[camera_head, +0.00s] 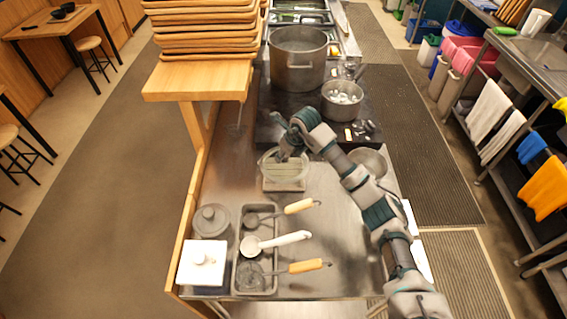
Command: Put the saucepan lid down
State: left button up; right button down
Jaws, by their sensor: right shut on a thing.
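My right arm reaches in from the lower right. Its gripper (287,155) points down over the steel counter and is shut on a round, see-through saucepan lid (267,163). The lid is just above or on a small pale rectangular container (284,185); I cannot tell whether they touch. The gripper hides part of the lid. A small open saucepan (342,98) with pale, shiny contents stands on the dark stove behind the arm. My left gripper is not in view.
A large pot (298,60) stands at the back of the stove. A steel tray (257,275) with several ladles lies at the front left. A round grey lidded pot (211,221) and a white lidded box (201,263) are beside it. The counter (345,245) right of the ladles is clear.

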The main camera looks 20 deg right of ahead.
aim_at(284, 162)
notch_tip(284, 162, down, 4)
jog(key=shift+f, duration=0.25)
jog(key=c, duration=0.7)
grip_release()
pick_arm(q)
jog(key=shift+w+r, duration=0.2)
pick_arm(e)
jog(key=v, duration=1.1)
jog(key=shift+s+r, duration=0.15)
jog(key=shift+r, duration=0.35)
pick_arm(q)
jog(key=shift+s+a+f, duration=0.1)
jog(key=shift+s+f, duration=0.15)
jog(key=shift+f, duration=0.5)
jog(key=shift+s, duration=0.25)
